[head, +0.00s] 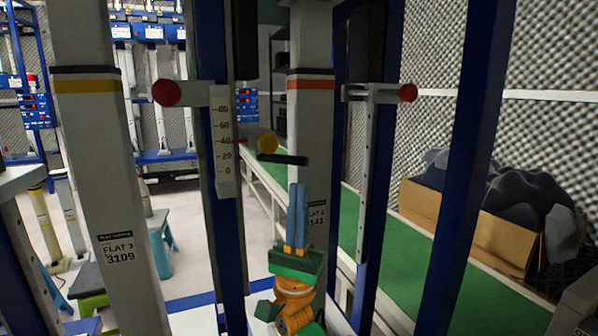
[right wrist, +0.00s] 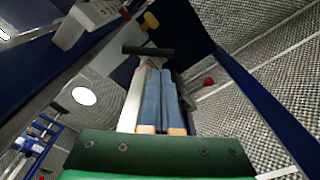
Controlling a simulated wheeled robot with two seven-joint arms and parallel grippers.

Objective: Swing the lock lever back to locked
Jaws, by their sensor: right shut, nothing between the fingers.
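A short dark lever bar (head: 283,158) lies almost level between the blue posts, with a yellow knob (head: 267,143) just above its left end. I take these as the lock lever; whether the two are joined is not clear. In the right wrist view the dark bar (right wrist: 148,51) crosses beyond the fingertips, and the yellow knob (right wrist: 150,20) is above it. My right gripper (head: 298,186) points up with its blue fingers closed together and empty, a little below the bar's right end, apparently apart from it. My left gripper is not in view.
A white scale (head: 222,142) with a red pointer is on the left blue post. Red-knobbed handles stick out at left (head: 167,92) and right (head: 408,92). Blue uprights flank my right arm. A green conveyor (head: 400,250) and a box of dark foam (head: 478,235) are behind, right.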

